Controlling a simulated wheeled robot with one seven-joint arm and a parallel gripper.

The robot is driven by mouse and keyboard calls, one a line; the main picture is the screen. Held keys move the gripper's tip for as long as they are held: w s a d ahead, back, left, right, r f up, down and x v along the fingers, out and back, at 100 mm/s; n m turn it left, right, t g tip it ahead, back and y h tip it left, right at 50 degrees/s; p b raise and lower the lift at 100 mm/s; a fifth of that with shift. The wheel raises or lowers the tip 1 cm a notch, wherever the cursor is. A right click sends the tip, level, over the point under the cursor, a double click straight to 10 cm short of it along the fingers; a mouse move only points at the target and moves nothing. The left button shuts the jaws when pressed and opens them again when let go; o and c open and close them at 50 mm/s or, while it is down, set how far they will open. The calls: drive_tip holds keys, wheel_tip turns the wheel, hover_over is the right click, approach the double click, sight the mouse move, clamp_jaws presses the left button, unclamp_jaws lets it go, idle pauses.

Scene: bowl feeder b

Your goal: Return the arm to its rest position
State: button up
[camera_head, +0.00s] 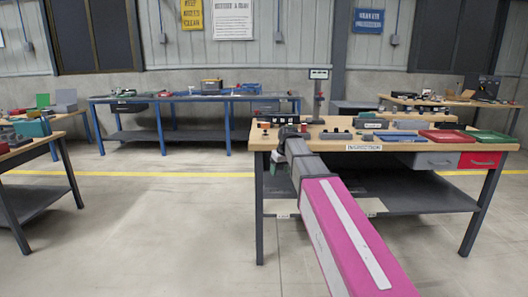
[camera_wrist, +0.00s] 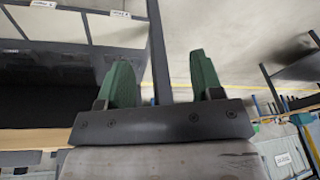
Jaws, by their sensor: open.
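My arm reaches forward in the head view, its pink link low in the picture and its grey end at the left front of the inspection bench (camera_head: 420,145). My gripper (camera_wrist: 162,80) shows in the wrist view with two green fingers standing well apart. It is open, and nothing is between the fingers. In the head view the fingers are too small and partly hidden to make out clearly.
The bench carries small parts, a red tray (camera_head: 447,136), a green tray (camera_head: 492,137) and a display on a post (camera_head: 318,90). A blue-legged bench (camera_head: 200,98) stands behind, another table (camera_head: 30,150) at left. The floor between is clear.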

drive_tip(key=s+d+f+m, duration=0.1)
drive_tip(key=s+d+f, duration=0.3)
drive_tip(key=s+f, duration=0.4)
drive_tip(key=s+d+f+m+g+h, duration=0.1)
drive_tip(key=s+d+f, duration=0.3)
drive_tip(key=s+f, duration=0.5)
drive_tip(key=s+d+f+m+g, duration=0.1)
drive_tip(key=s+d+f+m, duration=0.2)
drive_tip(key=s+f, duration=0.6)
drive_tip(key=shift+d+f+h, duration=0.25)
drive_tip(key=shift+d+h, duration=0.15)
